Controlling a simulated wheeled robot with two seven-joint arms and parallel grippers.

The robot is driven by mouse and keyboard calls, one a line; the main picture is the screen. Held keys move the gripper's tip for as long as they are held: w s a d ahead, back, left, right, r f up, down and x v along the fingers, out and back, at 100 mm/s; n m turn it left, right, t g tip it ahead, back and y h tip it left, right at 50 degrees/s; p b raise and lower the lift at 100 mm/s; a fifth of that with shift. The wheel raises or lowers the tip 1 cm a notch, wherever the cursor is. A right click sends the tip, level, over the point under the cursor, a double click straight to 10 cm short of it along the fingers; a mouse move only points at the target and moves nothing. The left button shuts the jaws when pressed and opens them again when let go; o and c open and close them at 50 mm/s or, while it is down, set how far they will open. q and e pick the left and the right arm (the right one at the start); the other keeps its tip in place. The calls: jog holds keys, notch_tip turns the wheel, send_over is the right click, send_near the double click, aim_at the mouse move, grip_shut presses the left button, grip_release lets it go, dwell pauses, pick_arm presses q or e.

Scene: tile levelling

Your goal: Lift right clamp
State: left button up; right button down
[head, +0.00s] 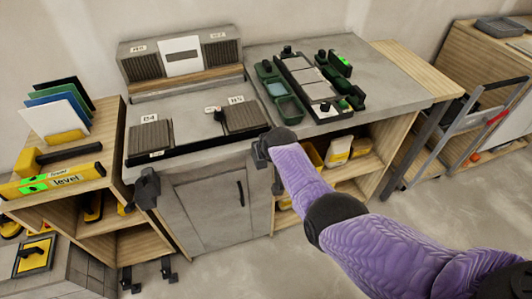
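My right gripper (272,144), at the end of the purple arm, is at the front right corner of the left grey worktop. It is in front of or touching the right clamp (260,155), a dark piece at that corner, mostly hidden behind the gripper. I cannot tell whether the fingers are closed on it. A matching black left clamp (147,188) sits at the front left corner. Between them lies a black bar (197,149) along the worktop edge, with ribbed dark tiles (151,138) behind it. My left gripper is not in view.
A yellow level (55,180) and upright coloured sheets (60,104) stand on the wooden shelf at left. Green trays and a black-framed rack (308,84) rest on the right worktop. A cabinet door (212,203) is below. A metal trolley frame (450,140) stands right.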

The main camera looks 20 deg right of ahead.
jog(key=shift+r, duration=0.1)
dwell(0.4)
jog(key=shift+c, duration=2.4)
grip_release()
jog(key=p+v, duration=0.8)
jog(key=v, duration=0.1)
jog(key=shift+s+r+p, duration=0.15)
jog(key=shift+r+p, duration=0.15)
jog(key=shift+r, duration=0.05)
